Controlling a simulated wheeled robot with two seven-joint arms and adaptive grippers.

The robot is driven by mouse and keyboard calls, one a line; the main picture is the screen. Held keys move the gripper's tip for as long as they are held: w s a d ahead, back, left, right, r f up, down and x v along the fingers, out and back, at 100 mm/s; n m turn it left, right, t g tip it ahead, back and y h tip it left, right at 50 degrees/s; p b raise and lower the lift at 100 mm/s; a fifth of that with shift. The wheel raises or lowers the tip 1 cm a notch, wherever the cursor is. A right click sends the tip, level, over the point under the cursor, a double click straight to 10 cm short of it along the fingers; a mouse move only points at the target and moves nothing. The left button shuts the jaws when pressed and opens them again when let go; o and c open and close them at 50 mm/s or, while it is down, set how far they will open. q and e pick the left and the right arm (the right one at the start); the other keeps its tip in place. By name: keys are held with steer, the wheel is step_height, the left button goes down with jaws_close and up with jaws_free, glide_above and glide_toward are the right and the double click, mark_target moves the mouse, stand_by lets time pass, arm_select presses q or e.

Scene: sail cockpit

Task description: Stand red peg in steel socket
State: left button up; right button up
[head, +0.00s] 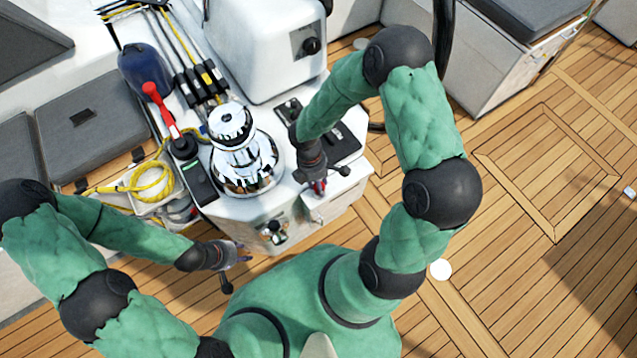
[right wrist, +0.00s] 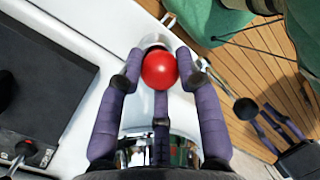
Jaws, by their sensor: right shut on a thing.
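The red peg (head: 320,187) shows as a small strip of red under my right gripper (head: 314,178) in the head view. In the right wrist view its round red end (right wrist: 160,71) sits between the fingers of my right gripper (right wrist: 158,88), which is shut on it. A pale metallic rim (right wrist: 154,42) shows just beyond the peg and may be the steel socket; I cannot tell whether the peg touches it. My left gripper (head: 238,254) is low beside the white console front, empty, with its fingers spread. It also shows in the right wrist view (right wrist: 268,122).
A chrome winch (head: 245,160) stands on the white console left of my right gripper. A red-handled lever (head: 160,108), a yellow rope coil (head: 150,182) and a white housing (head: 262,45) are nearby. The teak deck (head: 540,150) is mostly open at the right.

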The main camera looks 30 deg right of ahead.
stand_by(0.3)
steer(key=o, duration=1.6)
steer(key=shift+r, duration=0.1)
steer(key=shift+s+d+p+v, duration=0.1)
steer(key=shift+s+p+v, duration=0.15)
steer(key=shift+p+v, duration=0.8)
steer(key=shift+s+d+p+v, duration=0.1)
steer(key=shift+s+p+v, duration=0.1)
steer(key=shift+p+v, duration=0.9)
steer(key=shift+s+d+p+v, duration=0.1)
steer(key=shift+s+p+v, duration=0.15)
steer(key=shift+p+v, duration=0.8)
steer(key=shift+a+r, duration=0.1)
steer(key=shift+r, duration=0.25)
